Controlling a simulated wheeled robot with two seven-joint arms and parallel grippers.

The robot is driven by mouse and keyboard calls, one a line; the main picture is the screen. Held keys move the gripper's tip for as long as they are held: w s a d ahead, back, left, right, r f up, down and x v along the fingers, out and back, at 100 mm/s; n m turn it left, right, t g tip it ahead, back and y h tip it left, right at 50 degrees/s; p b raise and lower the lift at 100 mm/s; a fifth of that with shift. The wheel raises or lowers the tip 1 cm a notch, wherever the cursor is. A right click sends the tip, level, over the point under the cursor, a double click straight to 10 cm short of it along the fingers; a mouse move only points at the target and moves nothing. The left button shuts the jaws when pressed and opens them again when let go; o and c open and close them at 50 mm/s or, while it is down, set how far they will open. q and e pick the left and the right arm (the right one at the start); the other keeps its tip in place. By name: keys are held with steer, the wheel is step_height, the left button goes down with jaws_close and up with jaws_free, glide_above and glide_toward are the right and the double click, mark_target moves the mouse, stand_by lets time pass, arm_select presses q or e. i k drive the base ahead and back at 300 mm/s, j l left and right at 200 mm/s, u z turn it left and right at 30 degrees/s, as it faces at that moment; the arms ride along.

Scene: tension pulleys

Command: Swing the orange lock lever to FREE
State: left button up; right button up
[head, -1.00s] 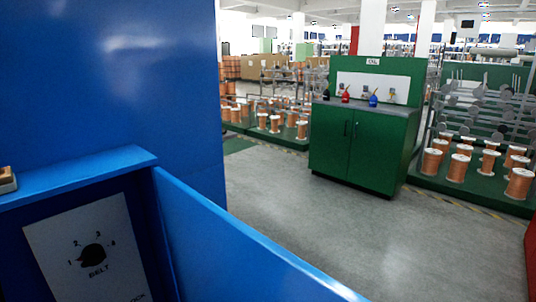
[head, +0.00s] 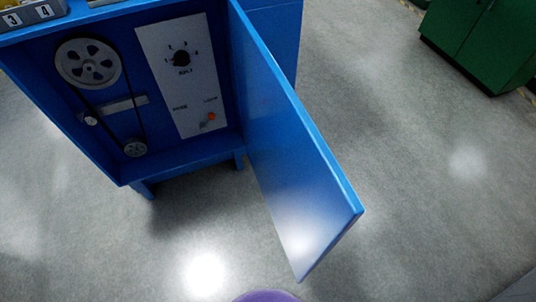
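The orange lock lever (head: 211,117) sits low on the white panel (head: 157,84) inside the blue cabinet. Its orange tip points up and right, toward the right-hand label of two; the small lettering is hard to read, and FREE seems to be the left one. Above it is the black BELT knob (head: 181,59) with numbers around it. Left of the panel, a belt runs around a large pulley (head: 88,63) and a small pulley (head: 135,148). Neither of my grippers is in the head view.
The blue cabinet door (head: 290,140) stands open toward me, right of the panel. A numbered grey box (head: 35,14) sits on the cabinet top. A green cabinet (head: 485,40) stands at the upper right. The grey floor between is clear.

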mark_target(203, 126)
steer(key=i+l+u, duration=0.1)
steer(key=l+u, duration=0.8)
steer(key=l, duration=0.15)
steer(key=l+u, duration=0.45)
steer(key=j+z, duration=0.5)
steer(key=j, duration=0.75)
steer(key=i+j+z, duration=0.5)
steer(key=i+j, duration=0.15)
steer(key=j, duration=0.2)
steer(key=i+j+z, duration=0.25)
steer(key=j, duration=0.25)
